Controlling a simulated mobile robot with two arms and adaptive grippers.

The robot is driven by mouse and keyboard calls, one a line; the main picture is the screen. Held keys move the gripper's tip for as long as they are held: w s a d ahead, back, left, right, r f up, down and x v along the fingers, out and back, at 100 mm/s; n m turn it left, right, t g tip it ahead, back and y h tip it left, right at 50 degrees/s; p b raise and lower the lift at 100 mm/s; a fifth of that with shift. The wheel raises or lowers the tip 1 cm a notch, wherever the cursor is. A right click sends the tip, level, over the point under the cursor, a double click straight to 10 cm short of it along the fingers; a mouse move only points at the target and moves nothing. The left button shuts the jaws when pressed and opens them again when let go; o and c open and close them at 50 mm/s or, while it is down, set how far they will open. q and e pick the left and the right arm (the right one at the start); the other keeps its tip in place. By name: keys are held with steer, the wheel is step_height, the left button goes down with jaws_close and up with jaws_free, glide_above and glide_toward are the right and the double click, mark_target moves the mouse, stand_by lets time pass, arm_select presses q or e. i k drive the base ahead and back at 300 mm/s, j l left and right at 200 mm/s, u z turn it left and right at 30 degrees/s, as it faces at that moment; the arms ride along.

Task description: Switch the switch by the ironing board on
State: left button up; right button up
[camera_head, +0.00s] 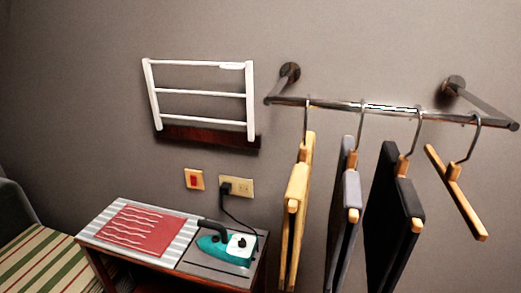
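The switch (194,180) is a small red rocker on a yellowish wall plate, just above the back edge of the ironing board. Its on or off position is too small to tell. The ironing board (90,235) has a striped grey-and-white top and stands against the wall at the lower left. A red folded cloth (142,231) lies on it. A teal and white iron (228,247) rests at its right end. Neither of my grippers is in view.
A socket plate (240,187) with a black plug and cord is right of the switch. A white rack (203,93) hangs above. A metal rail (345,104) at the right holds hangers with trousers (395,210). A striped cushioned seat (45,262) is at the lower left.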

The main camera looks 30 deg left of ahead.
mark_target(193, 178)
steer(key=u, duration=1.35)
